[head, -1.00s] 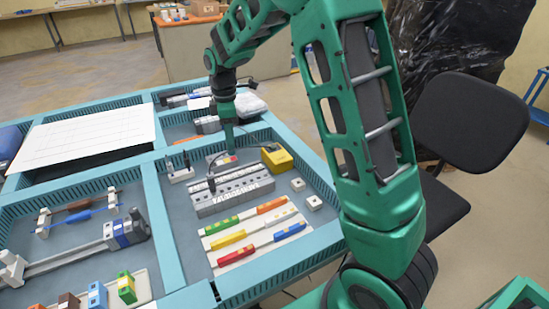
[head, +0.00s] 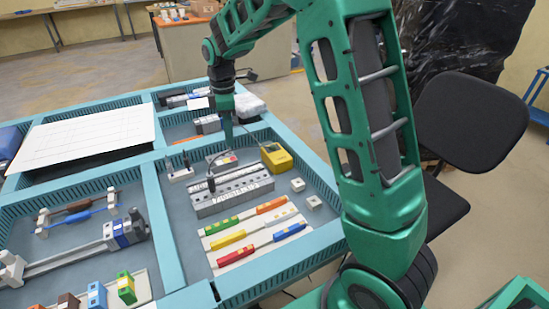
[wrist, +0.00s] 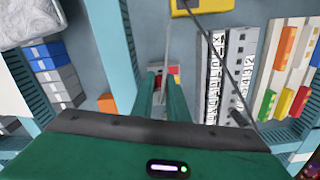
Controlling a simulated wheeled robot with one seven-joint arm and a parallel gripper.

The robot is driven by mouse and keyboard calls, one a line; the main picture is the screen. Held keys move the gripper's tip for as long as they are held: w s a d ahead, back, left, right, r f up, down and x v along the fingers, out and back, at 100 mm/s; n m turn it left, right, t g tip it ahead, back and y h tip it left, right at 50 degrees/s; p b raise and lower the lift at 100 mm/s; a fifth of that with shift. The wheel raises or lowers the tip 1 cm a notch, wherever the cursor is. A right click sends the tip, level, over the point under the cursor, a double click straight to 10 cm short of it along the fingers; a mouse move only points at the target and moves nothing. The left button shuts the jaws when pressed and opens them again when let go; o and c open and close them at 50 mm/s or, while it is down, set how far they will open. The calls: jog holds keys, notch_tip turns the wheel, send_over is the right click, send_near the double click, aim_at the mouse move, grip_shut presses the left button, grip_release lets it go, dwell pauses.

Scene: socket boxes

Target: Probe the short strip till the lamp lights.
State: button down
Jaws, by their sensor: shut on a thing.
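The short strip (head: 222,159) is a grey block with red and yellow patches, behind the longer strips; part shows between my fingers in the wrist view. My gripper (head: 229,143) points down over it, shut on a slim probe mostly hidden by the fingers (wrist: 160,98). I cannot tell whether the tip touches the strip. A thin lead (wrist: 166,50) runs from the fingers towards the yellow box (head: 276,157). A second, dark lead (wrist: 228,72) from that box passes over the long strips (head: 232,190). A black plug (head: 211,183) stands at a long strip. I cannot make out a lit lamp.
A small holder with black pins (head: 181,171) stands left of the short strip. Coloured blocks on a white board (head: 257,238) lie in front, with two small white blocks (head: 314,202) to the right. Teal walls (head: 163,215) bound the compartment.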

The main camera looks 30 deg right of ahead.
jog(key=shift+r, duration=0.55)
jog(key=shift+r, duration=0.1)
jog(key=shift+a+r, duration=1.1)
jog(key=shift+r, duration=0.8)
jog(key=shift+f, duration=2.55)
jog(key=shift+f, duration=1.2)
jog(key=c, duration=1.7)
grip_release()
jog(key=shift+o, duration=0.2)
